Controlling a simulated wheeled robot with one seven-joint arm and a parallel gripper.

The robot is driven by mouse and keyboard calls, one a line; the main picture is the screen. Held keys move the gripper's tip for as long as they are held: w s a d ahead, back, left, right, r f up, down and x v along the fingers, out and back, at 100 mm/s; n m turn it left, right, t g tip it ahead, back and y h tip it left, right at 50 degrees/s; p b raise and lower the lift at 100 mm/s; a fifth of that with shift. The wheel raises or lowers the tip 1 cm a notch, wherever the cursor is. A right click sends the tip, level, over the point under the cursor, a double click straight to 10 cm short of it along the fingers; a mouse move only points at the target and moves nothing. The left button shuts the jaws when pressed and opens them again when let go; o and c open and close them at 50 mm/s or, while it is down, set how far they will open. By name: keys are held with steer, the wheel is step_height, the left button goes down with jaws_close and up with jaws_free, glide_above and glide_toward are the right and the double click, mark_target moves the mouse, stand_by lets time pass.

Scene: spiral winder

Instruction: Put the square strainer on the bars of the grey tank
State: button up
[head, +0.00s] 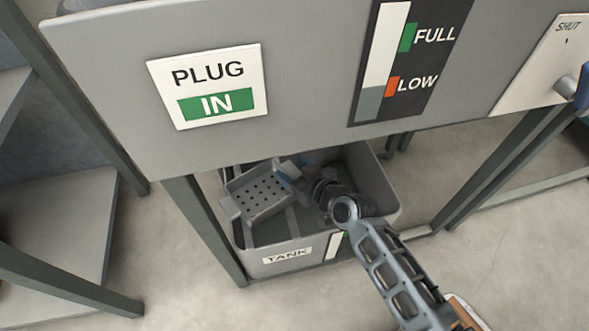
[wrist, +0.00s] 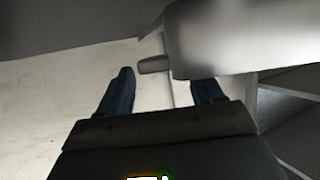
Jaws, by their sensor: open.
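The square strainer (head: 262,192), a grey tray with several dark holes, is at the left part of the grey tank (head: 252,262) in the head view. It looks tilted, and its left edge overlaps the tank's left rim. I cannot tell whether it rests on the bars, which are partly hidden beneath it. My gripper (head: 291,173) is open at the strainer's right edge, blue fingers towards it. In the wrist view my gripper (wrist: 164,88) has its fingers apart, with a small grey tab and a blurred grey body close by; I cannot tell what these are.
Dark frame legs (head: 205,230) stand close to the tank. A lower shelf (head: 65,210) is at the left.

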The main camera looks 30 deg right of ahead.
steer(key=p+v, duration=0.2)
steer(key=v, duration=0.9)
steer(key=shift+s+r, duration=0.15)
steer(key=shift+s, duration=0.1)
steer(key=shift+d, duration=0.1)
steer(key=s+a+r+h, duration=0.1)
steer(key=s+r, duration=0.1)
steer(key=s, duration=0.6)
steer(key=s+r, duration=0.3)
steer(key=s, duration=0.5)
steer(key=s+a+r+t, duration=0.1)
steer(key=s+a+r, duration=0.2)
steer(key=s+r, duration=0.9)
step_height(320, 180, up, 2)
steer(key=shift+m, duration=0.4)
